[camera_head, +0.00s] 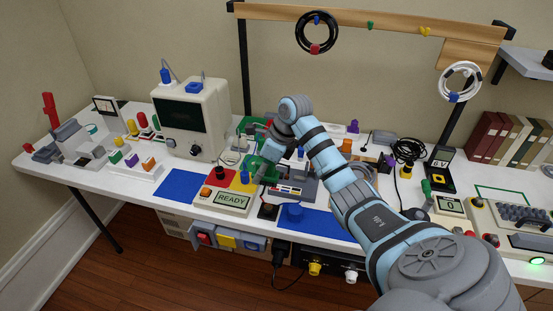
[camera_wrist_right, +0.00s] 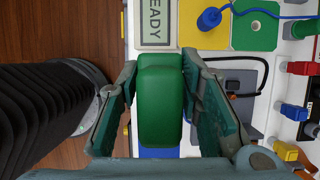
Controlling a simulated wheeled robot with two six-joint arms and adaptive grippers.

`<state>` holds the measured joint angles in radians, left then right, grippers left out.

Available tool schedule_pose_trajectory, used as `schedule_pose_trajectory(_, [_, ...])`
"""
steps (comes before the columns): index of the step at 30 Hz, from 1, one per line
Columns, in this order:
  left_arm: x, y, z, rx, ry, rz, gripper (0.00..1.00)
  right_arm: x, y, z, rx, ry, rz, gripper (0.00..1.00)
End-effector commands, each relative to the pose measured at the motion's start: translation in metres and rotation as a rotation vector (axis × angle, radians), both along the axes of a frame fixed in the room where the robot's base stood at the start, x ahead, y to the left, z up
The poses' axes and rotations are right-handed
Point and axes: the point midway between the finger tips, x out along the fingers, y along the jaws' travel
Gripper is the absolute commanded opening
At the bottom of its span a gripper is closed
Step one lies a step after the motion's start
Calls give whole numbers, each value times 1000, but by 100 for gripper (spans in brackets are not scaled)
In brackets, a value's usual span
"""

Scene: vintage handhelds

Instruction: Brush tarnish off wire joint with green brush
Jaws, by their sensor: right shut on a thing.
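My right gripper (camera_head: 262,165) is over the middle of the workbench, beside the READY panel. In the right wrist view its two fingers (camera_wrist_right: 160,75) are closed on the sides of a green block-like body (camera_wrist_right: 161,105), which I take to be the green brush's handle. Its bristles are hidden from this camera. In the head view the green of it (camera_head: 263,172) is small and partly covered by my gripper. I cannot make out the wire joint or any tarnish for certain. A blue wire (camera_wrist_right: 265,12) with a blue plug (camera_wrist_right: 209,18) lies near the held body. My left gripper is not in view.
The READY panel (camera_head: 229,199) stands at the bench's front edge. A blue mat (camera_head: 180,186) lies clear to its left. A cream instrument (camera_head: 193,119) stands behind. Red, blue and yellow connectors (camera_wrist_right: 293,112) crowd the wrist view's right side. A black cable coil (camera_head: 408,150) lies farther right.

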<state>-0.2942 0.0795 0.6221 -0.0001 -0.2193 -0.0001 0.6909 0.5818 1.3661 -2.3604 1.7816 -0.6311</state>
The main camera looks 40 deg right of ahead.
Motion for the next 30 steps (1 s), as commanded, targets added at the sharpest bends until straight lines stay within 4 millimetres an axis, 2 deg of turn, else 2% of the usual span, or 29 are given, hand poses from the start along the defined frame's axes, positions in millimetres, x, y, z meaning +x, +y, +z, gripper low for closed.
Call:
schedule_pose_trajectory(1, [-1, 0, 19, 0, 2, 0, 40, -2, 2, -8, 1, 8, 1, 10])
schedule_pose_trajectory(3, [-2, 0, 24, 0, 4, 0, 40, -4, 3, -27, -6, 4, 3, 10])
schedule_pose_trajectory(5, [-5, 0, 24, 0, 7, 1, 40, -4, 3, -36, -8, 0, 6, 10])
schedule_pose_trajectory(13, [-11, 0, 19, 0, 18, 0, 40, -4, 2, -40, -10, 0, 4, 10])
schedule_pose_trajectory(17, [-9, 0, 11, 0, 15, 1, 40, -5, 1, -49, -10, 0, 2, 10])
schedule_pose_trajectory(27, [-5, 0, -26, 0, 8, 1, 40, -6, 0, -93, -10, 1, 0, 10])
schedule_pose_trajectory(30, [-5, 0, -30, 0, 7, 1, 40, -6, 0, -98, -9, 0, 0, 10])
